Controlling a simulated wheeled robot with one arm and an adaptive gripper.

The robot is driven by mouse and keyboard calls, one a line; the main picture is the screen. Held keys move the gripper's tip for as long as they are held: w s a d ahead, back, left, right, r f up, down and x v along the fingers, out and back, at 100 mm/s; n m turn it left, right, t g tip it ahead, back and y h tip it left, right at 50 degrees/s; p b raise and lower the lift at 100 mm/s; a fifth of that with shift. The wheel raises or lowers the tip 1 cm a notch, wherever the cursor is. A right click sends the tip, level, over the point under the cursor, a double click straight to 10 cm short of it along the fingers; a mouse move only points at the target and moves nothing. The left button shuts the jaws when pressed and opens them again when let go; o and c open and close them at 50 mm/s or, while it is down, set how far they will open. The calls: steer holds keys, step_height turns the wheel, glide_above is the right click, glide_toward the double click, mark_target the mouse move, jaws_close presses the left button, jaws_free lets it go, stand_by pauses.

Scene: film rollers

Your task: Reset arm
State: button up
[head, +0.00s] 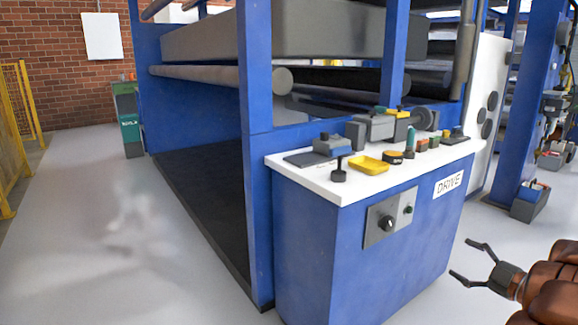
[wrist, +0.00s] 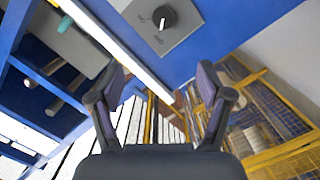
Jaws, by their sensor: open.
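My gripper (head: 473,264) is at the lower right of the head view, at the end of my brown-orange arm. Its two dark fingers are spread apart with nothing between them. It is to the right of the blue DRIVE cabinet (head: 318,255), apart from it. In the wrist view my gripper (wrist: 164,92) also shows open and empty. Beyond its fingers is a blue surface with a grey plate and a black knob (wrist: 164,17).
On the white cabinet top (head: 330,190) are a yellow tray (head: 368,166), a black knob-like object (head: 339,170) and several small items. A blue frame with grey rollers (head: 222,79) stands behind. Yellow fencing (head: 12,140) is at left. The left floor is clear.

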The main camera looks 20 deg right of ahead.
steer(key=w+d+r+m+g+h+p, duration=0.1)
steer(key=w+r+m+h+p, duration=0.1)
steer(key=w+r+h+p, duration=0.45)
steer(key=w+d+r+m+g+h+p, duration=0.1)
steer(key=w+d+r+m+p, duration=0.15)
steer(key=r, duration=0.65)
steer(key=s+a+r+m+g+h+p, duration=0.1)
steer(key=a+r+m+g+h+p, duration=0.5)
steer(key=r+p, duration=0.55)
steer(key=s+a+r+g+y+p, duration=0.2)
steer(key=s+a+p, duration=0.4)
steer(key=s+a, duration=0.4)
steer(key=s+a+r+m+g+y+p, duration=0.1)
steer(key=s+a+r+g+y+p, duration=0.2)
steer(key=s+a, duration=0.7)
steer(key=s+a+r+m+g+y+p, duration=0.1)
steer(key=s+a+r+g+y+p, duration=0.2)
steer(key=s+a+p, duration=0.6)
steer(key=s+a+g+y, duration=0.1)
steer(key=a+g+y, duration=0.1)
steer(key=a, duration=0.9)
steer(key=shift+a+p, duration=0.2)
steer(key=shift+p, duration=0.1)
